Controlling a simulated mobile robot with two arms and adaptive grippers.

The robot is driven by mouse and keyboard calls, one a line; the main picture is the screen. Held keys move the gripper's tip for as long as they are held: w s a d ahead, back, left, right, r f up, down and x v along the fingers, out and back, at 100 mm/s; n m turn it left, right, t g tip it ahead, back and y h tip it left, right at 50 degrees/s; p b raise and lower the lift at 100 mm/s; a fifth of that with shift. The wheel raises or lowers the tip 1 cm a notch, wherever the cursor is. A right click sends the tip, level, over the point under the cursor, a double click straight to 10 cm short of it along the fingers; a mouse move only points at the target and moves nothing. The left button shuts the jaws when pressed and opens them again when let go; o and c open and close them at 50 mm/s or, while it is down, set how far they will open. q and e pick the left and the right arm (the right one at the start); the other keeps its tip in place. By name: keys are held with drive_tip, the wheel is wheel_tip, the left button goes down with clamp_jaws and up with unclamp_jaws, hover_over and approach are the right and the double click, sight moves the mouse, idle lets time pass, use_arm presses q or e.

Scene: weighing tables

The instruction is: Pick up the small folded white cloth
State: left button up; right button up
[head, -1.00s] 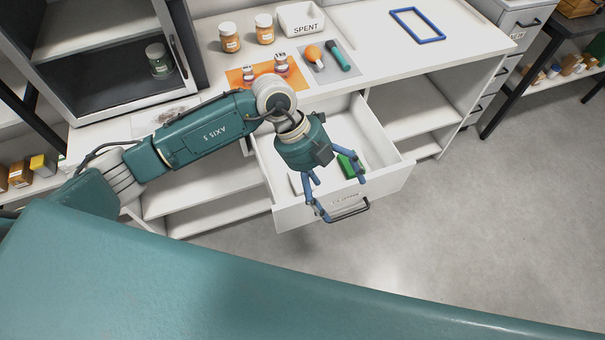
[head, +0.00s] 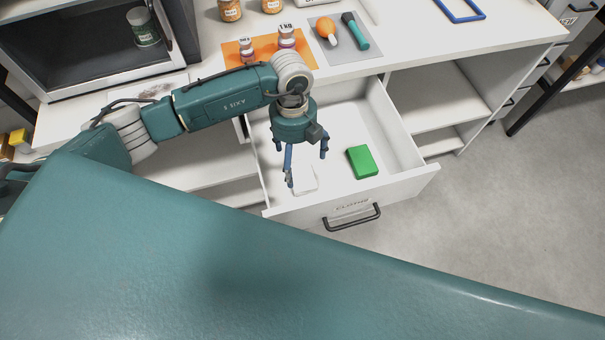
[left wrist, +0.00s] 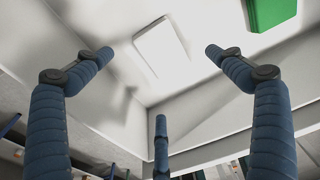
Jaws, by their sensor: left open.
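The small folded white cloth (head: 306,181) lies on the floor of the open white drawer (head: 410,187), near its front left. It also shows in the left wrist view as a flat white rectangle (left wrist: 160,46). My left gripper (head: 304,164) is inside the drawer's outline, above and just behind the cloth, with its blue fingers spread and empty. One finger partly covers the cloth's left side in the head view. In the left wrist view the cloth lies beyond and between the two upper fingertips. I cannot tell the exact height gap. My right gripper is not in view.
A green block (head: 362,162) lies right of the cloth in the drawer. The drawer walls and the front with its black handle (head: 352,217) surround them. Above is the countertop with an orange mat (head: 237,52) bearing weights, and a grey mat (head: 346,50) with tools.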

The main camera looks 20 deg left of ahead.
sight(297, 176)
use_arm(q)
drive_tip(key=shift+s+f, duration=0.2)
drive_tip(key=shift+f, duration=0.5)
wheel_tip(297, 176, down, 4)
drive_tip(key=shift+s+f+p, duration=0.1)
drive_tip(key=shift+f+p, duration=0.15)
drive_tip(key=shift+p, duration=0.4)
drive_tip(key=shift+f, duration=0.35)
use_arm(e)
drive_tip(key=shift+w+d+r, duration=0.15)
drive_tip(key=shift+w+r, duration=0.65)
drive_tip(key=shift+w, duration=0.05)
use_arm(q)
drive_tip(key=c, duration=1)
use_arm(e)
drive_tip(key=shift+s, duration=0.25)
